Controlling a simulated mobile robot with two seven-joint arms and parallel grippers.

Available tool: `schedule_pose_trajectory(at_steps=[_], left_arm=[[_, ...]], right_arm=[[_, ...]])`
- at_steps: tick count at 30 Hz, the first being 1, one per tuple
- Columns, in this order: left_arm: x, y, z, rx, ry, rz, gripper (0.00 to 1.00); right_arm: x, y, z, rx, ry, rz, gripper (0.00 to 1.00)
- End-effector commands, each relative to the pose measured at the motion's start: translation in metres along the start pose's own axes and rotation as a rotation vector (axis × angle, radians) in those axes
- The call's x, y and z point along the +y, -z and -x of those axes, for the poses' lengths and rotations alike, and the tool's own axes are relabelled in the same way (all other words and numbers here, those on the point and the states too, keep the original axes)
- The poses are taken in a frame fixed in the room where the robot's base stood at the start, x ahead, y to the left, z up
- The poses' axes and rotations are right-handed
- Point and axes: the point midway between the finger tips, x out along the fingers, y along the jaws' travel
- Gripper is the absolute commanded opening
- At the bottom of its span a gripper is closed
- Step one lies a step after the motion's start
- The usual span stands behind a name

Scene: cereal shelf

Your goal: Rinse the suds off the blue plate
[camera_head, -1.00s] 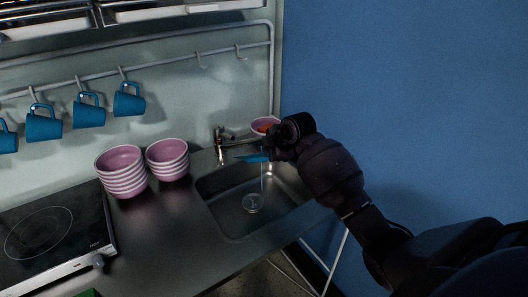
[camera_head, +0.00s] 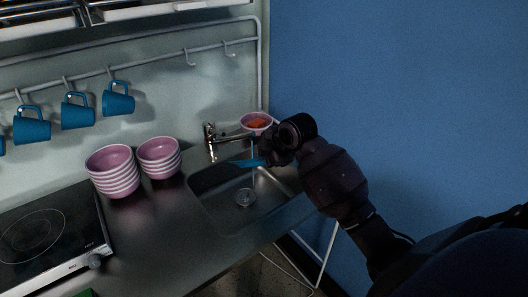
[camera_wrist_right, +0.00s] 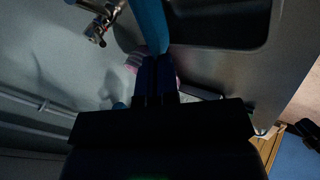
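The blue plate (camera_head: 246,162) is seen nearly edge-on, held above the sink (camera_head: 222,207). My right gripper (camera_head: 268,154) is shut on its right edge. In the right wrist view the blue plate (camera_wrist_right: 150,22) runs up from between the closed fingers of the right gripper (camera_wrist_right: 155,68). The faucet (camera_head: 211,141) stands behind the sink, its spout reaching right above the plate; it also shows in the right wrist view (camera_wrist_right: 100,22). A thin pale line, seemingly water, runs from the spout past the plate. Suds cannot be made out. My left gripper is not in view.
Two stacks of pink bowls (camera_head: 113,172) (camera_head: 159,158) stand left of the sink. A pink bowl with orange contents (camera_head: 257,122) sits behind my right gripper. A cooktop (camera_head: 48,238) is at the left; blue mugs (camera_head: 77,110) hang above. A blue wall (camera_head: 400,110) is at the right.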

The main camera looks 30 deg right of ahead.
Motion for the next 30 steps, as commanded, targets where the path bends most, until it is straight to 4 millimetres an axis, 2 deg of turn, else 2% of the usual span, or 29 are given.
schedule_pose_trajectory(at_steps=[18,30], left_arm=[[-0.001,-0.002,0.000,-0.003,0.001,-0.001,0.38],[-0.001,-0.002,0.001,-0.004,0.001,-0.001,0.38]], right_arm=[[-0.033,0.010,0.035,0.001,-0.002,0.000,0.00],[-0.043,0.013,0.046,-0.001,-0.002,0.000,0.00]])
